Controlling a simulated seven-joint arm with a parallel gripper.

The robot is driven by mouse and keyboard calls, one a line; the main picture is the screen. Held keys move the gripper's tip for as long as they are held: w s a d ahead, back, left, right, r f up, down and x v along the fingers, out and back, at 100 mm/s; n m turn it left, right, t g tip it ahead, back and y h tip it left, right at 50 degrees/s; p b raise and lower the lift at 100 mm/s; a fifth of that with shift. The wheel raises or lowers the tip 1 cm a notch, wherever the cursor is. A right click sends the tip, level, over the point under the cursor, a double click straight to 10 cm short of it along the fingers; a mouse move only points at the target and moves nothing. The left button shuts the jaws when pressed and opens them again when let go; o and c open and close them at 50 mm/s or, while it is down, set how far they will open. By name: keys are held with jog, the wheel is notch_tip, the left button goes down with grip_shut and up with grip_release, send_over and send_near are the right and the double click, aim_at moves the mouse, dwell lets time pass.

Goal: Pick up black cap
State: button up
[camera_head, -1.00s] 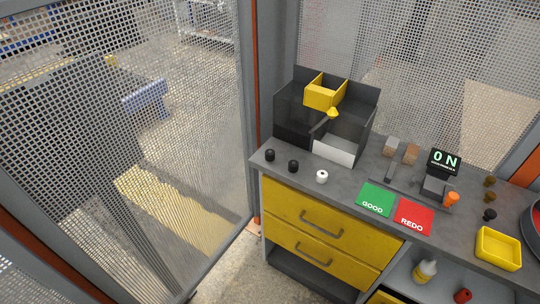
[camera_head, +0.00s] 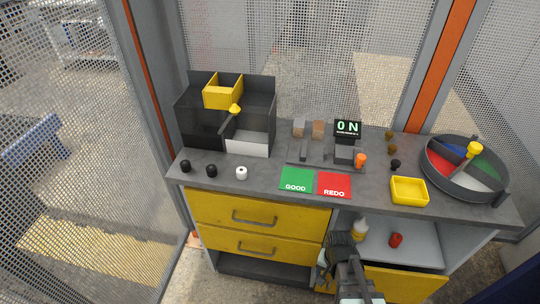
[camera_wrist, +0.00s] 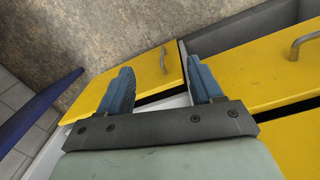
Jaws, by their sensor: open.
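Two small black caps, one at the far left (camera_head: 185,166) and one beside it (camera_head: 211,170), stand on the front left of the grey workbench. A third small dark knob-like piece (camera_head: 396,165) stands near the yellow tray; I cannot tell whether it is a cap. My gripper (camera_wrist: 164,80) is open and empty in the wrist view, its two blue-grey fingers apart above the yellow drawer fronts. In the head view my arm is low in front of the bench, well right of the two caps. The wrist view shows no cap.
A white cap (camera_head: 241,173) stands right of the black ones. Behind them is a dark divided box (camera_head: 262,93). Green (camera_head: 296,178) and red (camera_head: 335,184) pads, a yellow tray (camera_head: 409,191) and a round divided bin (camera_head: 437,181) lie rightward.

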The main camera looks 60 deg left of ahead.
jog(key=s+a+r+n+y, duration=0.1)
jog(key=s+a+r, duration=0.6)
jog(key=a, duration=0.4)
jog(key=n+t+y, duration=0.3)
jog(key=n, duration=0.1)
send_near(185, 162)
jog(key=x, duration=0.3)
jog(key=shift+w+d+f, duration=0.15)
jog(key=shift+w+d, duration=0.05)
jog(key=shift+w, duration=0.2)
jog(key=shift+s+a+x, duration=0.1)
jog(key=shift+s+x, duration=0.1)
jog(key=shift+x, duration=1.1)
jog(key=shift+s+a+x, duration=0.1)
jog(key=shift+s+x, duration=0.1)
jog(key=shift+x, duration=1.1)
jog(key=shift+c, duration=0.4)
jog(key=c, duration=1)
